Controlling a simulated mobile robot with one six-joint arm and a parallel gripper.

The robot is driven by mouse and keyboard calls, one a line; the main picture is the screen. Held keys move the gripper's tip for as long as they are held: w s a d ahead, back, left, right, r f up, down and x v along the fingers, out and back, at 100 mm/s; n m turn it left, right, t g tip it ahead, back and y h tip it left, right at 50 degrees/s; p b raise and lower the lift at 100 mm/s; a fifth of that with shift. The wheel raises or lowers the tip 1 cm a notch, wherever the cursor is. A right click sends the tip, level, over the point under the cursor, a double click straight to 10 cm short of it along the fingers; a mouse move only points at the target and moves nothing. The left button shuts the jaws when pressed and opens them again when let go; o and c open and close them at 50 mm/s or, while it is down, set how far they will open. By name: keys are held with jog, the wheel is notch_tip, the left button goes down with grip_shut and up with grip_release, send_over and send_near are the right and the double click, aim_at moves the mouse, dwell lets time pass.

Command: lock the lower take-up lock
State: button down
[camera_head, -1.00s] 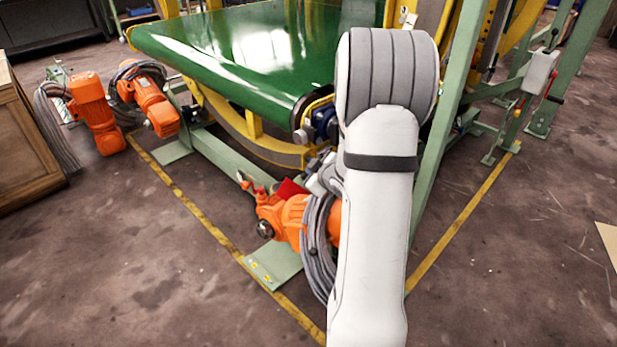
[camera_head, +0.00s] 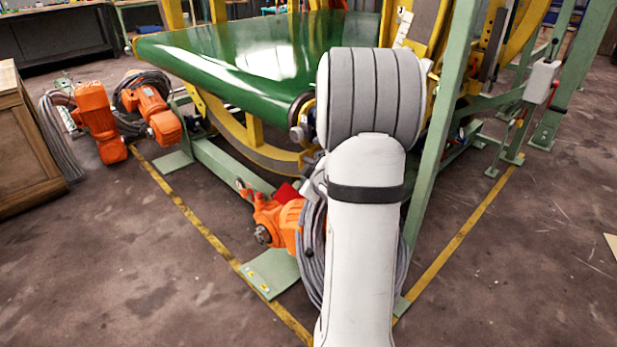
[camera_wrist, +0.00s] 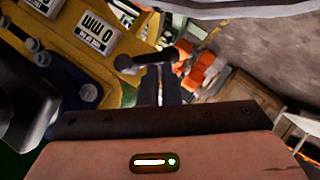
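In the wrist view, a dark bar-shaped handle (camera_wrist: 145,60) with rounded ends lies just beyond my gripper (camera_wrist: 160,82); it may be the lower take-up lock, but I cannot tell for sure. My two grey fingers stand close together and point at the handle. I cannot tell if they touch it or hold it. Beside it is a yellow machine plate (camera_wrist: 60,45) with white labels, one reading "0 MM" upside down (camera_wrist: 97,32). In the head view my own arm hides the gripper and the lock.
A green conveyor belt (camera_head: 230,60) in a yellow and green frame fills the middle. A green post (camera_head: 440,150) stands right of my arm. Orange motors (camera_head: 97,120) and a coiled cable lie at left by a wooden cabinet (camera_head: 25,140).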

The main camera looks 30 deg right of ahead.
jog(key=shift+w+d+f, duration=0.1)
jog(key=shift+f, duration=0.35)
dwell(0.5)
jog(key=shift+r, duration=0.1)
jog(key=s+a+r+p, duration=0.1)
jog(key=s+a+r, duration=0.1)
jog(key=s, duration=0.3)
jog(key=s+a+r+p, duration=0.1)
jog(key=s+a+r, duration=0.1)
jog(key=s+a, duration=0.2)
jog(key=shift+p+v, duration=0.3)
jog(key=shift+v, duration=0.5)
